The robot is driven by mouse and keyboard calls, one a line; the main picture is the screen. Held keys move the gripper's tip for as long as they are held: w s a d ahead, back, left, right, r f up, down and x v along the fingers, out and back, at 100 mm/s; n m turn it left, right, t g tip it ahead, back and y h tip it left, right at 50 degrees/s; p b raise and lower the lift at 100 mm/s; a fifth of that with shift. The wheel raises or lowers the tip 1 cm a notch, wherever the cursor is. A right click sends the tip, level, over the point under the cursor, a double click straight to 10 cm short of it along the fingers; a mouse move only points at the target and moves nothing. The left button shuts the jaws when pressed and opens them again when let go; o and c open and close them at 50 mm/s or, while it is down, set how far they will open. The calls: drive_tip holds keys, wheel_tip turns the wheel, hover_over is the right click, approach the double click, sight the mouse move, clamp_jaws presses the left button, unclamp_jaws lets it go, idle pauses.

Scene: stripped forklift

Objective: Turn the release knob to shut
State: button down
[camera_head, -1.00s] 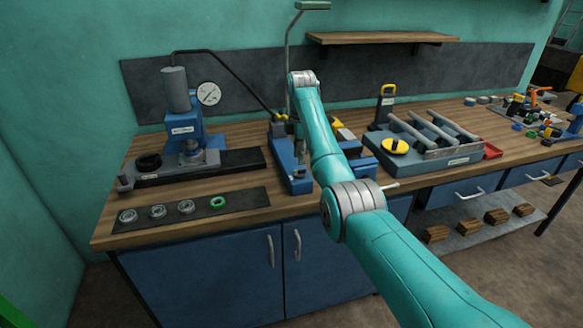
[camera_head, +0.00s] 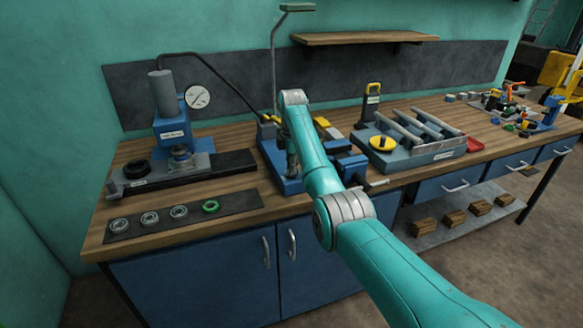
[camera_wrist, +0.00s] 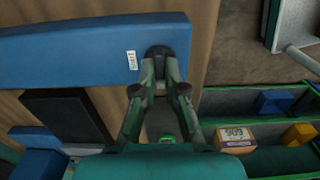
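A dark round knob (camera_wrist: 158,52) shows in the wrist view at the end of a long blue body (camera_wrist: 80,58) with a small white label; the label is too small to read, and I cannot be sure that this is the release knob. My gripper (camera_wrist: 160,68) is at this knob, with a finger on each side of its near edge. The fingers are partly closed with a gap between them; I cannot tell whether they touch the knob. In the head view the gripper is hidden or blends in near the blue equipment (camera_head: 292,186) at my arm's far end.
A blue press (camera_head: 172,132) with a gauge (camera_head: 198,97) stands left on the wooden bench. A dark mat (camera_head: 240,203) with bearing rings lies in front. A grey fixture (camera_head: 412,157) with a yellow disc stands right. Green-edged bins (camera_wrist: 255,103) lie right in the wrist view.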

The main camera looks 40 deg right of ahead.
drive_tip(key=shift+m, duration=0.3)
drive_tip(key=m, duration=1.3)
drive_tip(key=shift+m, duration=2.1)
drive_tip(key=c, duration=1.2)
unclamp_jaws()
drive_tip(key=shift+c, duration=0.2)
